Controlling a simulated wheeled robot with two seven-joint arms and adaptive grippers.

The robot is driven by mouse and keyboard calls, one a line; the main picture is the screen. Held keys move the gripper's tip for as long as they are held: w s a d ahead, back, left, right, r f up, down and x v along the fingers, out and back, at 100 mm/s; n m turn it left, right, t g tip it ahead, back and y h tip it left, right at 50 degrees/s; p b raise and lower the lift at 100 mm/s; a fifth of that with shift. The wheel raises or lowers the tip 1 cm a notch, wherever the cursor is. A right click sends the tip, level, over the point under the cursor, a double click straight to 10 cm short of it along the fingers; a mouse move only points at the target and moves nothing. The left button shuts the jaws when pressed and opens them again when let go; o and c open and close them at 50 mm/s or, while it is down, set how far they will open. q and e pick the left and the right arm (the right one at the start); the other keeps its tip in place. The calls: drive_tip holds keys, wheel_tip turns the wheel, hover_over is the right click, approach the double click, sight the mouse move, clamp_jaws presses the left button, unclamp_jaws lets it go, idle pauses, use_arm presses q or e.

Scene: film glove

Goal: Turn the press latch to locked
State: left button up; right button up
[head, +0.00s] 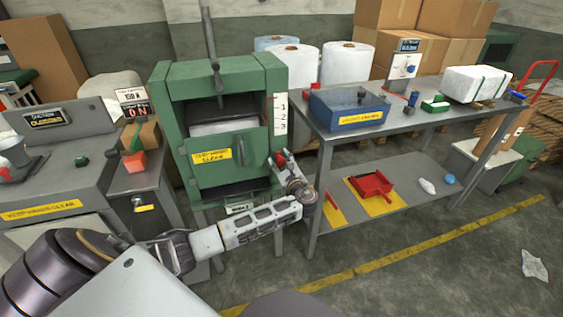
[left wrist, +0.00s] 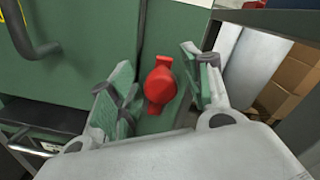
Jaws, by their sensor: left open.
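In the head view the latch is largely hidden by my left gripper (head: 283,164). In the left wrist view my left gripper (left wrist: 158,90) is open, one finger on each side of the latch, with gaps showing. My right gripper is not in view.
A dark drawer unit (head: 138,185) stands to the left.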

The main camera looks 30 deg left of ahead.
use_arm(q)
drive_tip(key=shift+c, duration=0.5)
clamp_jaws()
